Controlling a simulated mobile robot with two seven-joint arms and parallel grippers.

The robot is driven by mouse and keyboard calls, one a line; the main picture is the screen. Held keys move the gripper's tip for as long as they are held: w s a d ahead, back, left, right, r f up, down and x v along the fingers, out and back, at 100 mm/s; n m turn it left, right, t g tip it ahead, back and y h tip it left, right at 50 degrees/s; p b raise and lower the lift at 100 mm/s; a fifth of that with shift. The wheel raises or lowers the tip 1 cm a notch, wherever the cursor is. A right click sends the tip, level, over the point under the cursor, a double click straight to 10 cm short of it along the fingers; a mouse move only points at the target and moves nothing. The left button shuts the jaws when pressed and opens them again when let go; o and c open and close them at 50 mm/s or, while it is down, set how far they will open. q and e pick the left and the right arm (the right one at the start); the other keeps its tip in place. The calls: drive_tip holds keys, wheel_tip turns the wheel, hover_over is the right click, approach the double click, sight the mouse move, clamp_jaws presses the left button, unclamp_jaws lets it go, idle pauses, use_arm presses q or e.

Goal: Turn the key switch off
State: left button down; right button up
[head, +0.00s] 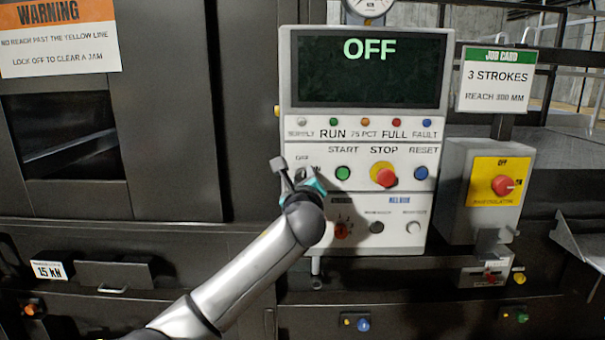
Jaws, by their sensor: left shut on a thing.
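The control panel (287,70) is a light grey box with a dark screen (370,85) that reads OFF in green letters. The key switch is at the left of the button row, beside the green START button (343,173); my gripper and wrist mostly hide it, with a bit of its label showing above. My left gripper (292,178) is at the key switch, shut on what appears to be its key. I cannot make out the key's angle. My right gripper is not in view.
A red STOP button (384,175) on yellow and a blue RESET button (421,173) are to the right. A grey isolator box (455,205) with a red knob stands further right. A job card (496,80) is above it. An open hatch (65,140) is at left.

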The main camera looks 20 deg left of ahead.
use_arm(q)
drive_tip(key=shift+n, duration=0.9)
drive_tip(key=shift+c, duration=2.2)
unclamp_jaws()
drive_tip(key=v, duration=1.5)
drive_tip(key=shift+s, duration=0.15)
